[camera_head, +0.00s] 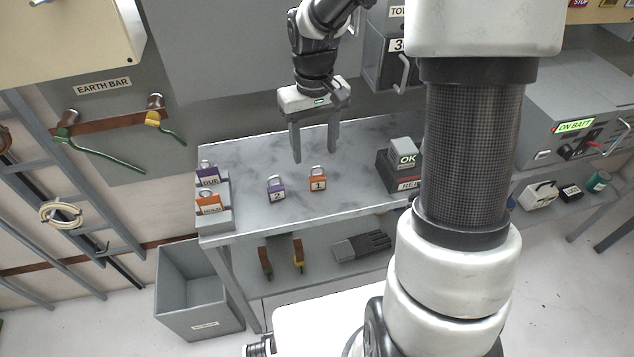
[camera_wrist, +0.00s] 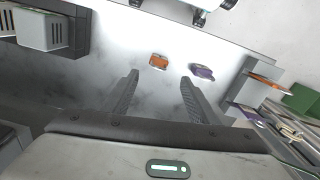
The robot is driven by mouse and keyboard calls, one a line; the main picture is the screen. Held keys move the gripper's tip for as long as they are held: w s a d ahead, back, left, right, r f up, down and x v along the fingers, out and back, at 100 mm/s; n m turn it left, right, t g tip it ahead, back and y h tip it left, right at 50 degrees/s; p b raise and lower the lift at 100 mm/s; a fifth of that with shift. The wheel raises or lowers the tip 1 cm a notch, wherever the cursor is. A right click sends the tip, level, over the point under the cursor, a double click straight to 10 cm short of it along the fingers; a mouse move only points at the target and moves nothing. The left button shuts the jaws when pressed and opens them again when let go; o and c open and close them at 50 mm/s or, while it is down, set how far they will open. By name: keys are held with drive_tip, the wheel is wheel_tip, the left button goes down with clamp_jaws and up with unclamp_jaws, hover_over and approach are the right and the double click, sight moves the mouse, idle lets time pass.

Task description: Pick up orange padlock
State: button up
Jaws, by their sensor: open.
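An orange padlock marked 1 (camera_head: 317,183) with a silver shackle stands on the grey bench top. It also shows in the wrist view (camera_wrist: 158,61), beyond my fingertips and roughly between their lines. A purple padlock marked 2 (camera_head: 276,190) stands just left of it; in the wrist view the purple padlock (camera_wrist: 202,71) is to its right. Another orange item (camera_head: 208,203), padlock-like and labelled HOLD, sits in a grey holder at the bench's left end. My gripper (camera_head: 316,158) is open and empty, above the bench and behind the orange padlock, apart from it.
A purple padlock labelled DUE (camera_head: 207,175) is in the left holder. A dark box with a grey OK block (camera_head: 403,155) stands right on the bench. A grey bin (camera_head: 195,290) stands on the floor. Bench around the two numbered padlocks is clear.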

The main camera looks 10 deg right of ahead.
hover_over(317, 176)
drive_tip(key=f, duration=0.4)
drive_tip(key=shift+w+a+f+b, duration=0.1)
drive_tip(key=shift+w+a+b, duration=0.1)
drive_tip(key=shift+b, duration=0.1)
drive_tip(key=f, duration=0.1)
drive_tip(key=f+b, duration=0.1)
drive_tip(key=f, duration=0.3)
drive_tip(key=shift+s+d+f, duration=0.1)
drive_tip(key=shift+s+d, duration=0.05)
drive_tip(key=shift+d, duration=0.1)
drive_tip(key=c, duration=1.1)
drive_tip(key=shift+c, duration=0.2)
